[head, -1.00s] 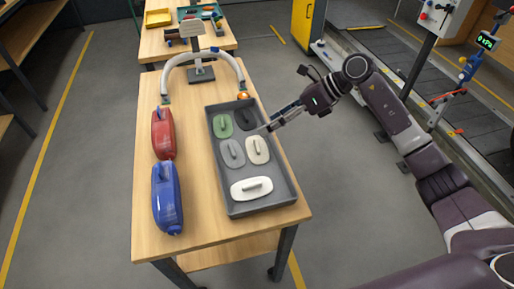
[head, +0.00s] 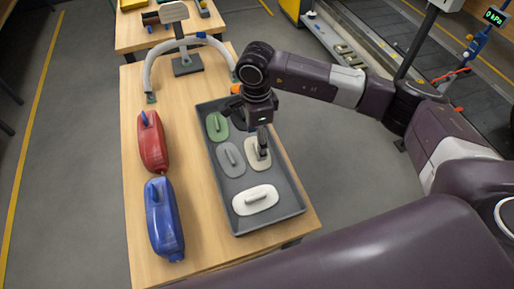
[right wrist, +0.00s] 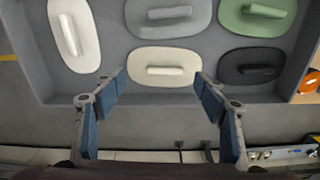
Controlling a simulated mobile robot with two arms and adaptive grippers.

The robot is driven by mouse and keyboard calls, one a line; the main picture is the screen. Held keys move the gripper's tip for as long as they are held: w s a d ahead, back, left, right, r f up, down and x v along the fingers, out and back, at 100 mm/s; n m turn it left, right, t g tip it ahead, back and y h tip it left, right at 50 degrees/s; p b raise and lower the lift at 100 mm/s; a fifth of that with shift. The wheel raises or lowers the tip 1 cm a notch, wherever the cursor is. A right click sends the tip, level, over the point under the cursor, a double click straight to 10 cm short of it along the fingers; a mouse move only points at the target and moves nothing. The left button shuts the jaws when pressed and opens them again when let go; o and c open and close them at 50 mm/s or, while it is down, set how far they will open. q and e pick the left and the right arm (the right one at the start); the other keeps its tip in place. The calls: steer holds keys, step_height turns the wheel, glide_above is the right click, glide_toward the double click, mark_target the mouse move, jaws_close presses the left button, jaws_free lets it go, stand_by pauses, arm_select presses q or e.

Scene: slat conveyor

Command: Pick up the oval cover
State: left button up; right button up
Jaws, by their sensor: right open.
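A grey tray (head: 290,205) holds several rounded covers, each with a bar handle on top. A white oval cover (head: 255,200) lies at the near end; in the right wrist view it is at the upper left (right wrist: 75,38). A cream cover (head: 251,165), a grey cover (head: 231,159), a green cover (head: 217,127) and a mostly hidden black cover (right wrist: 250,68) lie farther along. My right gripper (head: 263,155) is over the cream cover, fingers down. In the right wrist view its fingers (right wrist: 158,77) are apart, with the cream cover's handle (right wrist: 166,70) between them. I cannot tell if they touch it.
A red bottle (head: 152,142) and a blue bottle (head: 163,218) lie on the wooden table (head: 200,245), left of the tray. A grey arch (head: 150,75) stands behind the tray. A second table with a yellow bin is at the back. A conveyor runs at the right.

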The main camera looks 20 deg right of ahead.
steer(key=shift+w+d+f+p, duration=0.15)
steer(key=shift+f+p, duration=0.25)
steer(key=shift+f, duration=0.2)
steer(key=shift+w+d+f+p, duration=0.1)
steer(key=shift+w+f+p, duration=0.05)
steer(key=shift+f+p, duration=0.35)
step_height(320, 180, down, 3)
steer(key=shift+w+r, duration=0.1)
steer(key=shift+w, duration=0.05)
steer(key=c, duration=0.7)
steer(key=shift+c, duration=1.1)
arm_select(q)
steer(key=shift+w+d+r, duration=0.1)
steer(key=shift+w+r, duration=0.15)
steer(key=shift+r, duration=0.4)
steer(key=shift+w+d+r, duration=0.1)
steer(key=shift+w+r, duration=0.15)
steer(key=shift+r, duration=0.35)
arm_select(e)
steer(key=shift+c, duration=1.1)
